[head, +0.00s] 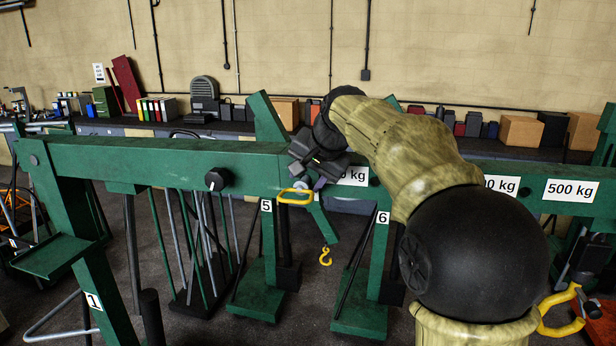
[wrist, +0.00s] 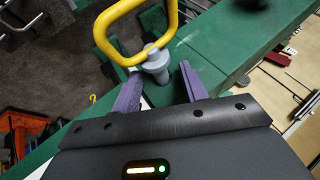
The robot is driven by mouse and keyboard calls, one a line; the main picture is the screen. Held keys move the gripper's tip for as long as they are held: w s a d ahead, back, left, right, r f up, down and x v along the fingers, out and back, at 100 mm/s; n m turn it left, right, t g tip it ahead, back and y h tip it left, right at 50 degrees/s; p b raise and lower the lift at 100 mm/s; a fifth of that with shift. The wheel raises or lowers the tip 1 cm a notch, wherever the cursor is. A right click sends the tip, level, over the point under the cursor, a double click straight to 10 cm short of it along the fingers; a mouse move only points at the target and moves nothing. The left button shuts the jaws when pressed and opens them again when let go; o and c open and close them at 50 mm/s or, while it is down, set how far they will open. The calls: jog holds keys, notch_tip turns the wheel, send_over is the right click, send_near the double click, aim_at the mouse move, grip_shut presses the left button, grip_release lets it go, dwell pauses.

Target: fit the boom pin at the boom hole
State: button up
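The boom pin is a grey stepped pin (wrist: 155,66) with a yellow loop handle (wrist: 112,35); the handle also shows in the head view (head: 296,204). The pin stands at the green boom (head: 170,162), with green metal right behind it in the wrist view. My gripper (wrist: 160,72) has its two purple fingers apart, one on each side of the pin, with a gap showing on both sides. In the head view my gripper (head: 318,180) is at the boom's right end, just above the handle. I see no open boom hole; how deep the pin sits cannot be told.
A black knob (head: 217,180) sticks out of the boom's side. A yellow hook (head: 325,256) hangs below the handle. Green posts marked 5 (head: 268,240) and 6 (head: 375,250) stand beneath, with rods around them. A cluttered bench (head: 240,127) runs along the back wall.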

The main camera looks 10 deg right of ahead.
jog(key=shift+f, duration=0.1)
jog(key=shift+d+r+b, duration=0.15)
jog(key=shift+r+b, duration=0.15)
jog(key=shift+r, duration=0.05)
jog(key=b+v, duration=0.2)
jog(key=v, duration=1.5)
jog(key=shift+s+f, duration=0.15)
